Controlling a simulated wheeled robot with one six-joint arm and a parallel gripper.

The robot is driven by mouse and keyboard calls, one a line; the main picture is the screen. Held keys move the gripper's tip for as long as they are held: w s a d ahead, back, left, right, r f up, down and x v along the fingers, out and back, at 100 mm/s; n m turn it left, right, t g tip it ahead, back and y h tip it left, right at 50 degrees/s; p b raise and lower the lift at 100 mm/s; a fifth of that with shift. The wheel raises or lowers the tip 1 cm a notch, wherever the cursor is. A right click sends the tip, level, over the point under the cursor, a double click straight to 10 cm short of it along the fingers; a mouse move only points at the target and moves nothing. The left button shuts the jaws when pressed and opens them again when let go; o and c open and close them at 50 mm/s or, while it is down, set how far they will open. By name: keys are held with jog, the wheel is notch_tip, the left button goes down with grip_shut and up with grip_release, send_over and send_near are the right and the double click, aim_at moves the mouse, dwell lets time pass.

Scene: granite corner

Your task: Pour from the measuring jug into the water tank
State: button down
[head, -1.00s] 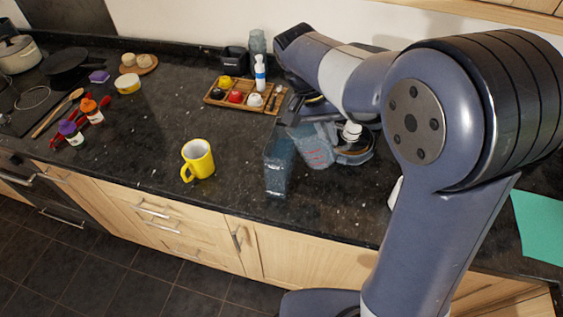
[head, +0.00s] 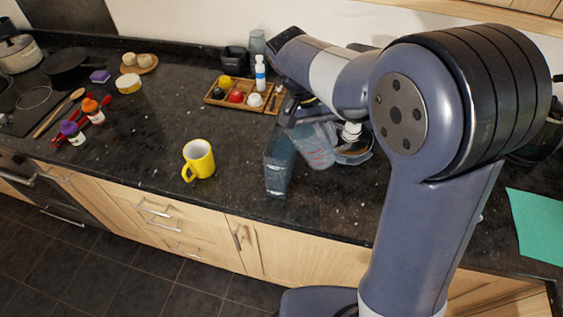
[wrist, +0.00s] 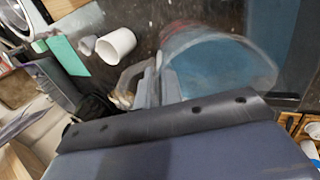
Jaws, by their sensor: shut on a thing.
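The clear measuring jug (head: 318,147) with red markings is held over the counter, tilted toward the water tank. The tall, see-through blue-grey water tank (head: 278,172) stands upright on the counter just left of the jug. My gripper (wrist: 158,88) is shut on the jug's handle; in the head view my arm partly hides the grip. The jug (wrist: 212,62) fills the upper middle of the wrist view, bluish inside. I cannot tell whether water is flowing or how full the tank is.
A yellow mug (head: 199,160) stands left of the tank near the counter's front edge. Behind are a wooden tray (head: 216,98) with small items and a white-blue bottle (head: 260,72). A green sheet (head: 538,228) lies at right. The counter between mug and tank is clear.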

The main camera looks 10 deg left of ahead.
jog(key=shift+a+r+h+p, duration=0.25)
jog(key=shift+r+h+p, duration=0.45)
jog(key=shift+h+p, duration=0.8)
dwell(1.9)
jog(key=shift+r, duration=0.1)
dwell(0.3)
dwell(0.4)
jog(key=shift+w+a+r+h, duration=0.1)
jog(key=shift+a+r+h, duration=0.1)
jog(key=shift+h, duration=0.3)
jog(key=shift+r+g, duration=0.1)
jog(key=shift+g, duration=0.2)
jog(key=shift+a+r+h, duration=0.15)
jog(key=shift+h, duration=0.25)
jog(key=shift+r, duration=0.1)
dwell(0.3)
jog(key=shift+a+r+h, duration=0.1)
jog(key=shift+a+h, duration=0.05)
jog(key=shift+h, duration=0.15)
